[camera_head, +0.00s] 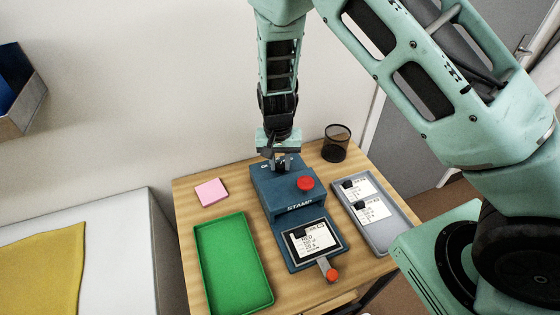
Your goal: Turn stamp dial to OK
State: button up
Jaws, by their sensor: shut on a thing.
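The blue stamp machine (290,209) stands in the middle of the wooden table, with "STAMP" on its front edge. A red round knob (306,184) is on its top right. My gripper (279,163) comes down from above at the back of the machine's top and is shut on a small part there. The gripper covers most of that part, likely the stamp dial, and some lettering beside it; I cannot read the dial's setting. A printed card (313,242) lies in the machine's lower front bed. A lever with a red-orange end (332,275) sticks out at the front.
A green tray (203,262) lies empty at left, with a pink pad (211,192) behind it. A grey tray (397,246) at right holds printed cards (373,209). A black mesh cup (336,144) stands at the back right.

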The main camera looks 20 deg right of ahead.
jog(key=shift+n, duration=0.3)
jog(key=n+b, duration=0.1)
jog(key=n, duration=0.2)
jog(key=shift+n, duration=0.3)
jog(key=n, duration=0.3)
jog(key=shift+n+b, duration=0.3)
jog(key=shift+b, duration=0.1)
jog(key=n, duration=0.4)
jog(key=shift+n+t, duration=0.3)
jog(key=shift+n, duration=1.8)
jog(key=shift+d, duration=0.1)
jog(key=o, duration=1)
